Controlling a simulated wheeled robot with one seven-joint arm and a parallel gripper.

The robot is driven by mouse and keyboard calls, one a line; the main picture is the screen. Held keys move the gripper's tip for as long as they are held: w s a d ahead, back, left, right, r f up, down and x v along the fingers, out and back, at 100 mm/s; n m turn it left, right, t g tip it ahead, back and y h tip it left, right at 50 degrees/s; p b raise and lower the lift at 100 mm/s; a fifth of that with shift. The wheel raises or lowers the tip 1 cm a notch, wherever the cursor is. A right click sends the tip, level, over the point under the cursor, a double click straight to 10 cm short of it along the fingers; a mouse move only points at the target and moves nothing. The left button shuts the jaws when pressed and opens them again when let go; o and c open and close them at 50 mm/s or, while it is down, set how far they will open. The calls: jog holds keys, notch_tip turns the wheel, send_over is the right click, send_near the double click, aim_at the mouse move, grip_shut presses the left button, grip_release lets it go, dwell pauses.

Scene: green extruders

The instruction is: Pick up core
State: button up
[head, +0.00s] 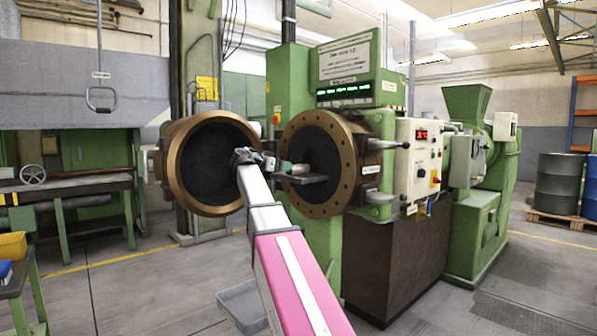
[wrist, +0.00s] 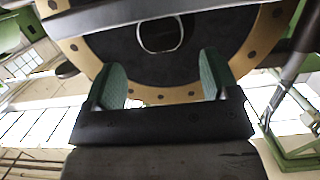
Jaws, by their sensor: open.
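My gripper (head: 284,167) is at the dark round face of the green extruder, at the end of my outstretched arm. In the wrist view my gripper (wrist: 162,64) is open, its two green-padded fingers apart with nothing between them. A small dark piece with a light rim (wrist: 161,35) shows just beyond the fingertips, in front of the dark face; it may be the core. It looks roughly centred between the fingers and apart from them. In the head view this piece is too small and too covered by my gripper to make out surely.
A flat grey plate (head: 304,179) juts out just below my gripper. The bolted bronze ring (head: 346,165) surrounds the dark face. An open round bronze-rimmed door (head: 176,165) stands to the left. A control box (head: 420,158) is on the right.

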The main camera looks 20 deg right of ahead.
aim_at(295, 168)
jog(key=x, duration=0.8)
jog(key=shift+w, duration=0.15)
jog(key=c, duration=1.2)
